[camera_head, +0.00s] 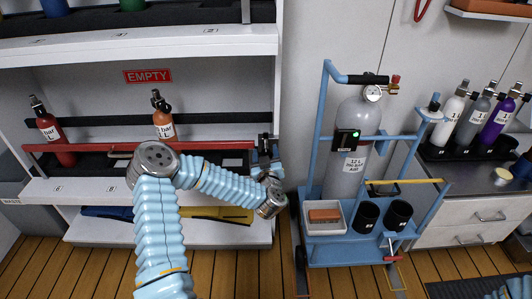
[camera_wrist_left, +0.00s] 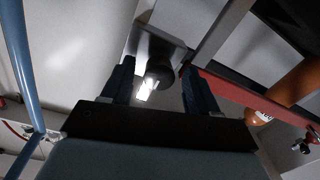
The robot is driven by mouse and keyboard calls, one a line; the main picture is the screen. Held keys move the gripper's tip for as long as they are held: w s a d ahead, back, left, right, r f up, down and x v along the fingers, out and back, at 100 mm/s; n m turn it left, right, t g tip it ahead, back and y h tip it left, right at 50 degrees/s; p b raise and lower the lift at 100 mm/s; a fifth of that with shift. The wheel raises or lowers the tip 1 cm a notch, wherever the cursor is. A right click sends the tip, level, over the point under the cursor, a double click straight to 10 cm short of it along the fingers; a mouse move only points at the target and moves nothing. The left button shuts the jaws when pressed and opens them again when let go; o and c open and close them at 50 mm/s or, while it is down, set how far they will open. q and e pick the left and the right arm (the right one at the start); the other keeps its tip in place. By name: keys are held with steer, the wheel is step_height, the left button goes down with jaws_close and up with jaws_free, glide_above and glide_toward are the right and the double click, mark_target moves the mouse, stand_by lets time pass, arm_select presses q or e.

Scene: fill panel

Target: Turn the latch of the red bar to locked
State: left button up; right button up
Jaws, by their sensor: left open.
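The red bar (camera_head: 95,147) runs across the front of the lower shelf in the head view. It also shows in the left wrist view (camera_wrist_left: 243,97), running down to the right. My left gripper (camera_head: 265,145) is at the bar's right end, beside the shelf's right post. In the left wrist view its two dark fingers (camera_wrist_left: 158,88) are apart. A dark round knob with a bright lower part (camera_wrist_left: 157,77), apparently the latch, lies between the fingers under a grey metal bracket (camera_wrist_left: 155,46). I cannot tell whether the fingers touch it. My arm hides part of the bar.
Two red and orange bottles (camera_head: 50,130) (camera_head: 163,118) stand behind the bar under an EMPTY sign (camera_head: 148,76). A blue trolley (camera_head: 322,150) with a grey cylinder (camera_head: 352,130) stands close to the right of my left gripper. Wooden floor lies in front.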

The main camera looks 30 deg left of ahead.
arm_select(q)
steer(key=c, duration=1)
steer(key=shift+w+f+n+b, duration=0.15)
steer(key=shift+n+b, duration=0.35)
steer(key=shift+b, duration=0.4)
steer(key=shift+c, duration=0.2)
steer(key=n+b, duration=0.4)
steer(key=b, duration=0.1)
steer(key=n+b, duration=0.5)
steer(key=b, duration=0.1)
steer(key=shift+f+n, duration=0.2)
steer(key=shift+n, duration=0.1)
steer(key=n+b, duration=0.5)
steer(key=b, duration=0.3)
steer(key=shift+r+h, duration=0.1)
steer(key=shift+h, duration=0.2)
steer(key=shift+r+n+b, duration=0.2)
steer(key=shift+n+b, duration=0.8)
steer(key=shift+b, duration=0.05)
arm_select(e)
step_height(320, 180, down, 23)
steer(key=d, duration=0.1)
steer(key=shift+w+d+r, duration=0.2)
steer(key=shift+w+d, duration=0.2)
steer(key=shift+w, duration=0.05)
arm_select(q)
steer(key=o, duration=1)
